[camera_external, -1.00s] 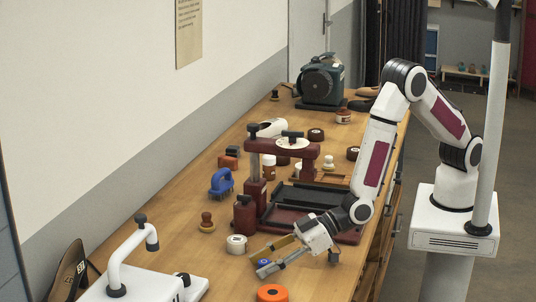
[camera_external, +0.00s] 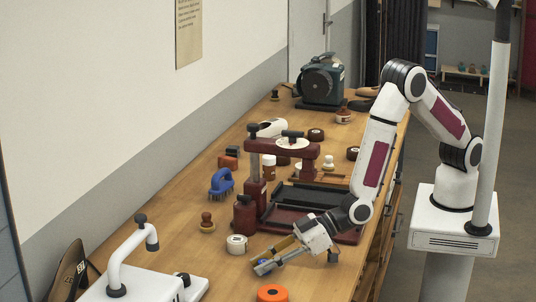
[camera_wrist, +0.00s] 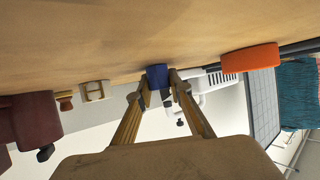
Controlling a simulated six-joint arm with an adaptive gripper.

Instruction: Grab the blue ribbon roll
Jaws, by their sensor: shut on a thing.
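The blue ribbon roll (camera_wrist: 157,76) is between my gripper's fingertips (camera_wrist: 158,84) in the wrist view, with a finger against each side. In the external view my gripper (camera_external: 260,266) is low over the front part of the wooden table, its fingers closed together on the roll. The roll (camera_external: 265,264) is mostly hidden there by the fingers, with only a little blue showing. I cannot tell whether the roll is touching the table.
An orange roll (camera_external: 272,293) lies nearer the camera, and a white roll (camera_external: 236,244) lies left of my gripper. A dark red press (camera_external: 257,195) with a tray stands behind. A white machine (camera_external: 150,285) stands at front left.

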